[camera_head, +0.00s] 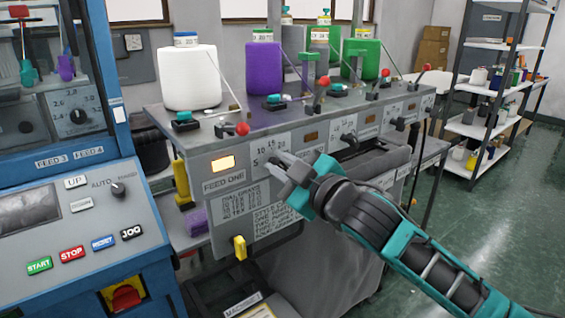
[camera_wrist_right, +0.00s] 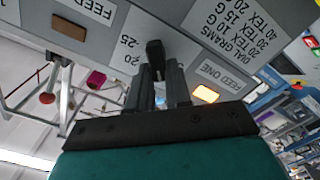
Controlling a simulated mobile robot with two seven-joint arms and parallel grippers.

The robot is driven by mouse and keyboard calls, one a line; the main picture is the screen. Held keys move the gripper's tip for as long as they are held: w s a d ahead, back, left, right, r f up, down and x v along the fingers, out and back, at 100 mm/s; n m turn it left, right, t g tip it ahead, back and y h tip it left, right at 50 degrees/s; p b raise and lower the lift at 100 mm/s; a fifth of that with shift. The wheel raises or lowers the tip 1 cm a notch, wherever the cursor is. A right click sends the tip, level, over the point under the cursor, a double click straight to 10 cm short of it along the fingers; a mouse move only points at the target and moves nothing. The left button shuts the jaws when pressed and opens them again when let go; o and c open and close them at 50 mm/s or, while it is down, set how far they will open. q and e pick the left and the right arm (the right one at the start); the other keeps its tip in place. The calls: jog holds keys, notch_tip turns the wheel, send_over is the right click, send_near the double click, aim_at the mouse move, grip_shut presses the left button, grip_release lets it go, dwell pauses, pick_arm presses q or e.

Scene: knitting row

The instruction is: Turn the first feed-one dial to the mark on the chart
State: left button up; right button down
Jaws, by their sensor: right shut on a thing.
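My right gripper (camera_head: 283,172) reaches the front panel of the grey machine at the FEED ONE station. In the right wrist view its fingers (camera_wrist_right: 160,88) are shut on the black feed-one dial (camera_wrist_right: 155,54). The dial's white scale plate (camera_head: 268,143) shows partly behind the gripper; 20 and 25 are readable on it in the right wrist view (camera_wrist_right: 130,45). I cannot tell which number the pointer meets. The chart (camera_head: 240,199) below reads DIAL GRAMS, with TEX and gram lines also in the right wrist view (camera_wrist_right: 232,35). My left gripper is in neither view.
A lit amber lamp (camera_head: 222,163) sits above the FEED ONE label (camera_head: 223,184). White (camera_head: 190,78) and purple (camera_head: 264,69) yarn cones stand on top, with red-balled arms (camera_head: 242,129) jutting forward. A blue control console (camera_head: 80,215) stands at left. Open floor (camera_head: 480,225) lies right.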

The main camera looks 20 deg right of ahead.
jog(key=c, duration=1.1)
grip_release()
jog(key=shift+s+d+f, duration=0.1)
jog(key=shift+s, duration=0.25)
jog(key=p+v, duration=0.1)
jog(key=v, duration=1.1)
jog(key=shift+p, duration=0.35)
